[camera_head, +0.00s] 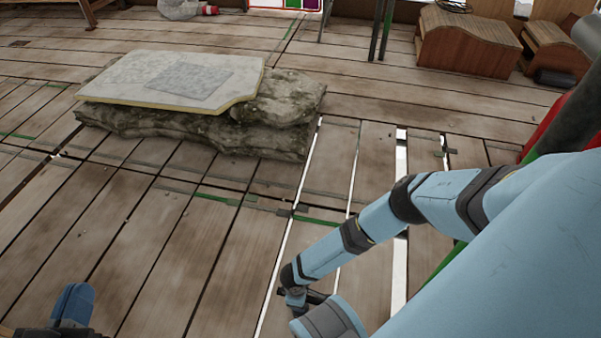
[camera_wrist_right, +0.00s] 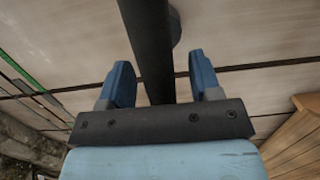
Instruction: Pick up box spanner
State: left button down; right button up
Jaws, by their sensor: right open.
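A dark, round bar (camera_wrist_right: 147,45) runs between the fingers of my right gripper (camera_wrist_right: 161,80) in the right wrist view. That gripper is open, with a blue finger on each side, apart from the bar. I cannot tell whether this bar is the box spanner. No box spanner can be made out for sure in the head view. My right arm comes in from the right there, and its fingers do not show. Of my left gripper (camera_head: 72,305), a blue finger shows at the bottom left edge; its opening cannot be judged.
A pale slab (camera_head: 125,75) lies on rough stone blocks (camera_head: 285,100) on the plank floor (camera_head: 200,240). Wooden boxes (camera_head: 465,45) stand at the back right, with a dark cylinder (camera_head: 556,78) beside them. Dark poles (camera_head: 381,30) stand at the back. The middle floor is clear.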

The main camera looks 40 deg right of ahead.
jog(key=shift+c, duration=0.2)
grip_shut()
dwell(0.3)
